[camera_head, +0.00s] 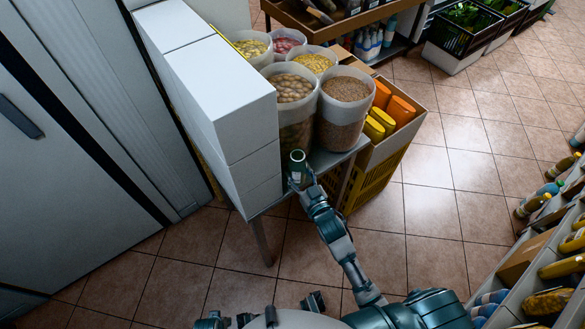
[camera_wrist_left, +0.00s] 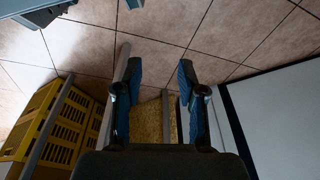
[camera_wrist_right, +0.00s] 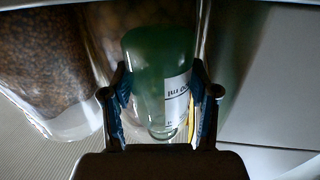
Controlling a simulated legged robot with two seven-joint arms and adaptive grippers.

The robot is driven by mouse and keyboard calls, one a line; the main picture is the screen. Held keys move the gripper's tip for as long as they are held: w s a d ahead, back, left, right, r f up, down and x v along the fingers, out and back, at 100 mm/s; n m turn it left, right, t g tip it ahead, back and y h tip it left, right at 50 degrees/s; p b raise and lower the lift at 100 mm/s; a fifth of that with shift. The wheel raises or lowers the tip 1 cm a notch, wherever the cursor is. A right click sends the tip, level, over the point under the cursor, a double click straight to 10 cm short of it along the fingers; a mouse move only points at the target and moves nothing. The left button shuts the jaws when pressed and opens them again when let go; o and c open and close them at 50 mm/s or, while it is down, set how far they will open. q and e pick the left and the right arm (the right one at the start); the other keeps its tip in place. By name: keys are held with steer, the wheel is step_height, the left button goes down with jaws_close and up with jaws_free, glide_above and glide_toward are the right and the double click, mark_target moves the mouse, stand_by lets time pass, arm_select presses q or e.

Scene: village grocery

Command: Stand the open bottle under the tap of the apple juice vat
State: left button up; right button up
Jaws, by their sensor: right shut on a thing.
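A green glass bottle (camera_head: 297,158) with a white label stands at the front edge of the table, beside the white boxes. Its round open mouth shows from above. My right gripper (camera_head: 299,181) is shut on it; in the right wrist view the bottle (camera_wrist_right: 150,65) lies between both fingers (camera_wrist_right: 160,100). Whether its base touches the table is hidden. My left gripper (camera_wrist_left: 156,85) is open and empty, with the floor beyond its fingers. The apple juice vat and its tap are not recognisable in any view.
Tall white boxes (camera_head: 235,115) stand left of the bottle. Clear tubs of nuts (camera_head: 296,118) and grains (camera_head: 340,115) are right behind it. A yellow crate (camera_head: 372,186) is to the right. Shelves with bottles line the right side. The tiled floor (camera_head: 435,205) between is free.

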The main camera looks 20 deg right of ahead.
steer(key=w+f, duration=0.1)
steer(key=w+a+f+b, duration=0.1)
steer(key=w, duration=0.1)
steer(key=shift+w+f, duration=0.2)
steer(key=shift+f, duration=0.05)
arm_select(q)
steer(key=r, duration=0.2)
steer(key=shift+w+a+r, duration=0.15)
steer(key=shift+w+r, duration=0.1)
steer(key=shift+r, duration=0.1)
arm_select(e)
steer(key=shift+r, duration=0.1)
steer(key=o, duration=1.3)
steer(key=shift+c, duration=0.2)
steer(key=shift+o, duration=0.3)
steer(key=shift+d, duration=0.1)
steer(key=shift+s, duration=0.1)
